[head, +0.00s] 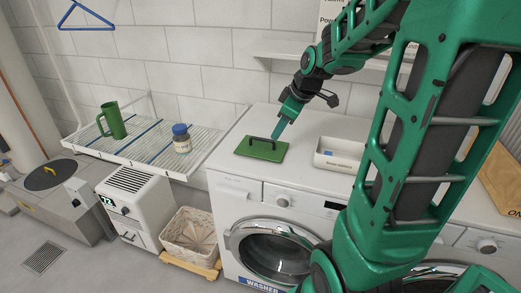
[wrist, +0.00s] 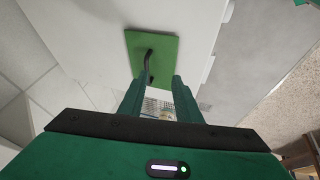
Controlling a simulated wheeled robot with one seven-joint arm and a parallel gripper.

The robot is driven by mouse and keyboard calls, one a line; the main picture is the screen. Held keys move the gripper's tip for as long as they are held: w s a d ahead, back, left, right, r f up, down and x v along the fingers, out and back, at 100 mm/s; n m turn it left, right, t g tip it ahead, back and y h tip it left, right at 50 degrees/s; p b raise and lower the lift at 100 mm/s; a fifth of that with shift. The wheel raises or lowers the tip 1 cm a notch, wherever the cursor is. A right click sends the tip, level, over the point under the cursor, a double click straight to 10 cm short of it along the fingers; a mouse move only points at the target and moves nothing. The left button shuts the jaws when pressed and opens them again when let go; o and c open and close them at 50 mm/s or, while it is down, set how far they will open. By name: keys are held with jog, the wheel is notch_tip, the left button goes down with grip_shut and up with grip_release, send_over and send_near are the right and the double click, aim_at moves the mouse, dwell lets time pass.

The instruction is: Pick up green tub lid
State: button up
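The green tub lid (head: 262,150) is a flat square plate with a dark arched handle (head: 263,140) on top. It lies flat on the white washer's top, near the front left. My gripper (head: 277,133) is just above the lid's right rear side, pointing down. In the wrist view the lid (wrist: 168,48) lies ahead of the fingertips, and my gripper (wrist: 160,82) shows two green fingers spread apart with nothing held. The handle (wrist: 148,66) appears close to the left finger's tip. I cannot tell whether it lies between the fingers.
A white box (head: 340,153) sits right of the lid on the washer (head: 235,195). A wall shelf (head: 275,60) is above. Left is a drying rack (head: 150,145) with a green mug (head: 112,121) and a blue-capped jar (head: 181,139). A wicker basket (head: 190,235) stands below.

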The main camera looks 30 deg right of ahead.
aim_at(265, 149)
jog(key=shift+n+t, duration=0.4)
jog(key=shift+n, duration=0.3)
jog(key=w+f, duration=0.2)
jog(key=w, duration=0.1)
jog(key=w+f, duration=0.2)
jog(key=shift+w+d, duration=0.1)
jog(key=shift+w, duration=0.1)
jog(key=shift+w+r+x, duration=0.1)
jog(key=shift+w+x, duration=0.05)
jog(key=shift+x, duration=0.6)
jog(key=shift+w+r+x, duration=0.1)
jog(key=shift+w+x, duration=0.05)
jog(key=shift+x, duration=0.6)
jog(key=shift+w+r+x, duration=0.1)
jog(key=shift+w+x, duration=0.05)
jog(key=shift+x, duration=0.65)
jog(key=shift+w+d+f, duration=0.1)
jog(key=shift+w+f, duration=0.2)
jog(key=shift+f, duration=0.35)
grip_shut()
